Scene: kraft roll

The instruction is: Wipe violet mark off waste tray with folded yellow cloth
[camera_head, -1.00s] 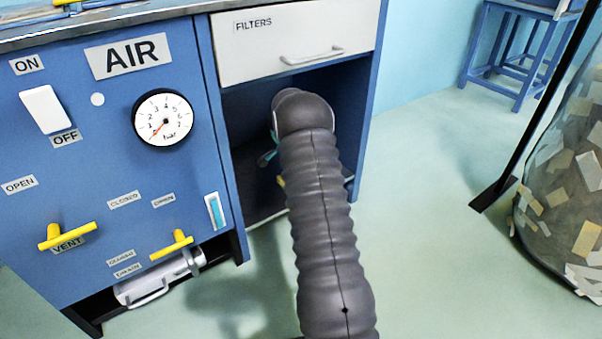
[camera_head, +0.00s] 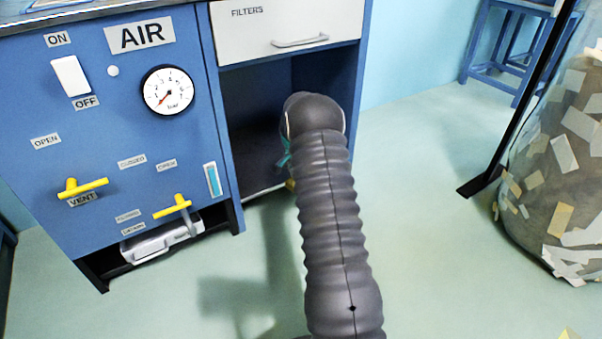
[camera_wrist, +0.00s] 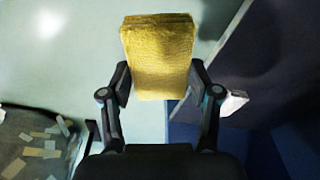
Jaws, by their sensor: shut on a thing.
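The folded yellow cloth (camera_wrist: 158,58) is held between the two fingers of my gripper (camera_wrist: 160,82) in the wrist view. It hangs out beyond the fingertips over pale green floor. In the head view my arm hides most of the gripper, and only a small yellowish bit shows beside it, near the cabinet opening. A silver-white tray-like unit (camera_head: 152,246) sits in the low slot of the blue cabinet; I cannot tell whether it is the waste tray. No violet mark shows in any view.
The blue cabinet (camera_head: 110,120) carries a gauge (camera_head: 168,90), yellow valve handles (camera_head: 82,188) and a white FILTERS drawer (camera_head: 285,25) above an open bay. A clear bag of scraps (camera_head: 555,170) stands at the right beside a black post. The floor between is clear.

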